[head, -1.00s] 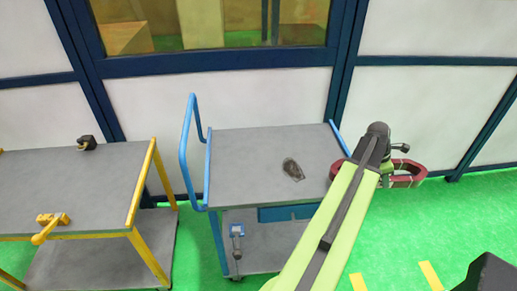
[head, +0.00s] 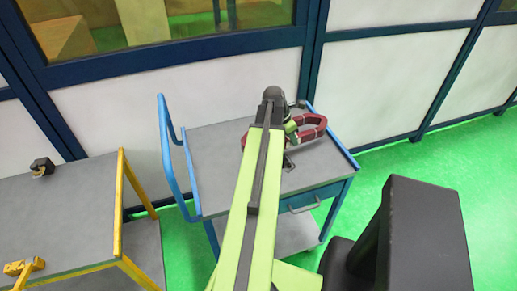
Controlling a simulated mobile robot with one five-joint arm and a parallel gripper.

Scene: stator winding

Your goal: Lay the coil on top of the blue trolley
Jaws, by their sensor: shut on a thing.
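The coil (head: 312,121) is a dark red ring with grey bands. In the head view it shows over the back right part of the blue trolley's top. My gripper (head: 291,127) is shut on the coil; my arm hides most of the fingers and the coil's left part. The blue trolley (head: 208,172) has a grey top, a blue push handle on its left and a drawer below. I cannot tell whether the coil touches the top or hangs above it.
A dark object (head: 289,162) lies on the trolley top, partly hidden by my arm. A yellow-framed trolley (head: 70,215) stands at the left with a dark tool (head: 42,167) and a yellow tool (head: 24,267). A wall stands behind. Green floor is free at the right.

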